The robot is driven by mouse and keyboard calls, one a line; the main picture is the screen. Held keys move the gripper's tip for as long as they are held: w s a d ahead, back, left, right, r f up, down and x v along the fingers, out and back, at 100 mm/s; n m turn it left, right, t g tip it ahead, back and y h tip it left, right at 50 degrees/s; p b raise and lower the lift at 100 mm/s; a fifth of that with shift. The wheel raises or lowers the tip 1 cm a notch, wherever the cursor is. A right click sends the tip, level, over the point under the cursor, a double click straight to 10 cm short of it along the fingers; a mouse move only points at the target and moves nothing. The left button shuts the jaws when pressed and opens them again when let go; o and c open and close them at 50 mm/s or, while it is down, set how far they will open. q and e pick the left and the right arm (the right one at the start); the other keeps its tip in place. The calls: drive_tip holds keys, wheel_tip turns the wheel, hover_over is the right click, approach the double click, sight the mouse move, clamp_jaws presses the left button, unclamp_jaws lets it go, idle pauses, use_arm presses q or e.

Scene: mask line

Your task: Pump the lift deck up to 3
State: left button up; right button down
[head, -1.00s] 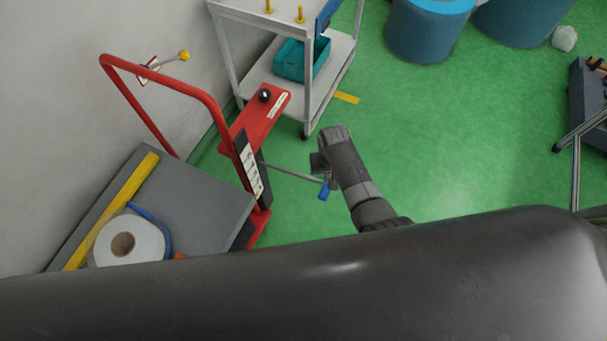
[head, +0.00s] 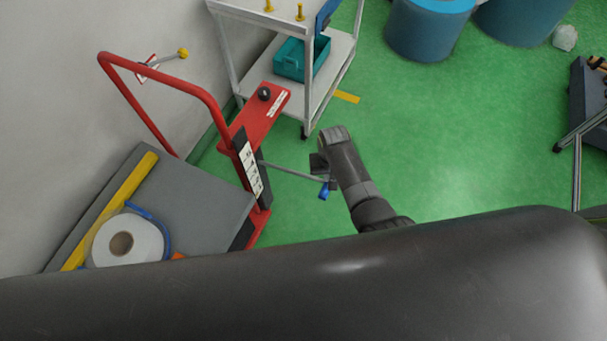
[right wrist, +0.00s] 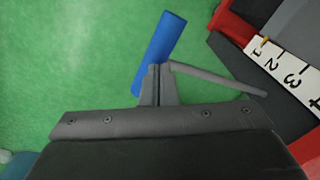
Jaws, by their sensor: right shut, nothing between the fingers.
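The lift cart has a red push handle (head: 160,76) and a grey deck (head: 200,200) in the left of the head view. A thin grey lever (head: 290,173) sticks out from its red end and has a blue bar (head: 323,193) at its tip. My right gripper (head: 322,168) is shut and empty at the lever's tip. In the right wrist view, the shut fingertips (right wrist: 157,72) overlap the blue bar (right wrist: 163,40); I cannot tell whether they touch. A white scale (right wrist: 285,72) shows 1 to 4, with a small orange mark (right wrist: 264,40) near 1. My left gripper is out of view.
A white roll (head: 122,243) and a yellow strip (head: 112,210) are on the deck. A white trolley (head: 332,75) with a teal bin (head: 301,60) stands behind. Blue drums (head: 428,28) stand at the back.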

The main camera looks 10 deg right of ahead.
wheel_tip(320, 180, down, 14)
drive_tip(key=b, duration=1)
drive_tip(key=shift+w+a+r, duration=0.15)
drive_tip(key=shift+a+r, duration=0.1)
drive_tip(key=shift+a, duration=0.1)
drive_tip(key=shift+r, duration=0.1)
idle(0.4)
drive_tip(key=r+p, duration=0.4)
drive_tip(key=p, duration=0.1)
drive_tip(key=r+p, duration=0.5)
drive_tip(key=d+r+p, duration=0.1)
drive_tip(key=r+p, duration=0.4)
drive_tip(key=shift+s+r, duration=0.2)
drive_tip(key=shift+s, duration=0.05)
drive_tip(key=shift+a+f, duration=0.1)
drive_tip(key=shift+f, duration=0.05)
wheel_tip(320, 180, down, 14)
drive_tip(key=b, duration=1.3)
drive_tip(key=shift+w+a+f, duration=0.15)
drive_tip(key=shift+w+a, duration=0.05)
drive_tip(key=shift+a, duration=0.15)
idle(0.4)
